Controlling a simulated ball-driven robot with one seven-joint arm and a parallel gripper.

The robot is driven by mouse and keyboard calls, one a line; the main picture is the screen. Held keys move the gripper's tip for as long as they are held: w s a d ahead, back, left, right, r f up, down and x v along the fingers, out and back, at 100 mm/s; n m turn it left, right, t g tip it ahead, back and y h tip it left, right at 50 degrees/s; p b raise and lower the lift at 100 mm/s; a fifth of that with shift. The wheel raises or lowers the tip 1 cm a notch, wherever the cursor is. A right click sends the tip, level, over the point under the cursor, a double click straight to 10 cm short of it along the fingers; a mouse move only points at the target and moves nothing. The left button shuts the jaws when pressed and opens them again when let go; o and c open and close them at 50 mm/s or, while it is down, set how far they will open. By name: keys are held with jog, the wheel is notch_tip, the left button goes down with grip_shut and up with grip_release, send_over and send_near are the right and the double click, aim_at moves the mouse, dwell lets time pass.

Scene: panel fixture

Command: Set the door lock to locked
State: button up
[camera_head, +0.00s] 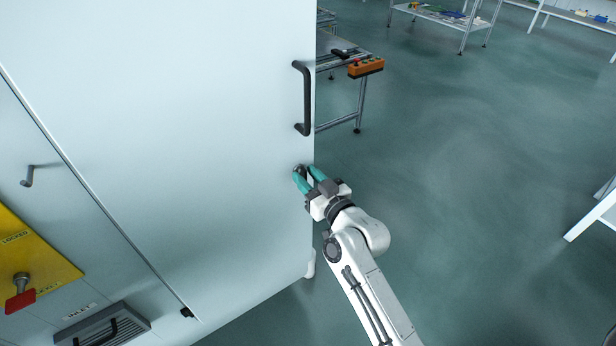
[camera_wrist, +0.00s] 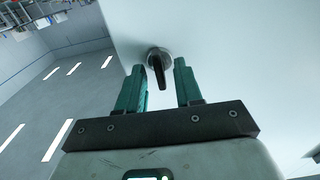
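The door lock is a dark knob with a black lever on a round grey base, on the pale door panel; it shows in the wrist view (camera_wrist: 157,60) and is partly hidden behind the fingers in the head view (camera_head: 300,168). My gripper (camera_head: 306,176) is at the door's right edge, below the handle. In the wrist view my gripper (camera_wrist: 160,76) is open, its green fingers on either side of the lever with gaps showing. The lever points roughly toward the gripper's palm in that view. I see no lock marking beside it.
A black door handle (camera_head: 304,98) stands out above the lock. A yellow panel (camera_head: 40,262) with a red-handled switch (camera_head: 20,293) and a vent (camera_head: 101,325) are at lower left. A table with an orange button box (camera_head: 366,68) stands behind.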

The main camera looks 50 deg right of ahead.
grip_shut()
jog(key=shift+m, duration=0.3)
jog(key=shift+s+d+f+m+p, duration=0.15)
jog(key=shift+m+p, duration=1.15)
jog(key=shift+m, duration=3)
jog(key=shift+w+f+m+p, duration=0.1)
jog(key=shift+m+p, duration=1.15)
jog(key=shift+m, duration=3.05)
